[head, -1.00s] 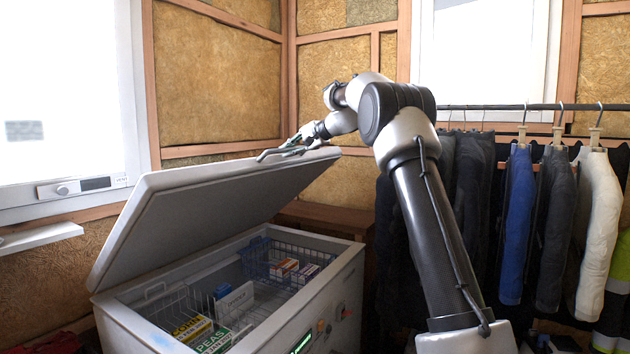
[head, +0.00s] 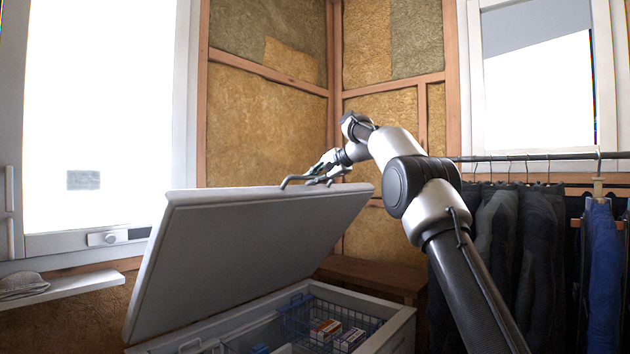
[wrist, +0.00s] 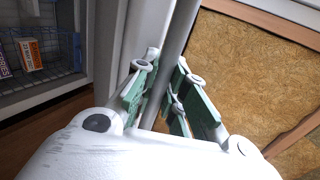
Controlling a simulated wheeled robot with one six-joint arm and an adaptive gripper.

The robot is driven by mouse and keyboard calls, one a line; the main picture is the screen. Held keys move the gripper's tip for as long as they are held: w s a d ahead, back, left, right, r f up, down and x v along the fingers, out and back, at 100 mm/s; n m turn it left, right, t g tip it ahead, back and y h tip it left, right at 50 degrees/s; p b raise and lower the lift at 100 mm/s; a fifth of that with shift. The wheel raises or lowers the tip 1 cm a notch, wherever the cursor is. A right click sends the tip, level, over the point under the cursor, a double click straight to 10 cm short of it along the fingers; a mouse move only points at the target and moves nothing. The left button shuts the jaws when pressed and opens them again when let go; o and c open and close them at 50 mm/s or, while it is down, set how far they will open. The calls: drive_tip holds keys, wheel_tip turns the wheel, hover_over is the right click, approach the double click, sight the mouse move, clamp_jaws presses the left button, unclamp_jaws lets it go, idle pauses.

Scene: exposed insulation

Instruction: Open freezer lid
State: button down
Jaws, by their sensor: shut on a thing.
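The white chest freezer (head: 385,335) stands open in the lower middle of the head view. Its lid (head: 245,240) is tilted up, hinged along the back left, with its free edge high. My gripper (head: 312,180) is at the top edge of the lid. In the wrist view, my gripper (wrist: 165,95) has its green-padded fingers around a long grey bar (wrist: 175,55) along the lid edge, shut on it. The front and lower part of the freezer are cut off in the head view.
A blue wire basket (head: 325,322) with small boxes (head: 348,338) shows inside the freezer. A wooden bench (head: 372,275) is behind it. Dark clothes (head: 525,250) hang on a rail at right. A window sill shelf (head: 70,288) is at left.

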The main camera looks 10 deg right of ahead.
drive_tip(key=c, duration=1.5)
unclamp_jaws()
drive_tip(key=shift+o, duration=0.2)
drive_tip(key=shift+d, duration=0.1)
drive_tip(key=v, duration=1.2)
drive_tip(key=shift+f, duration=0.1)
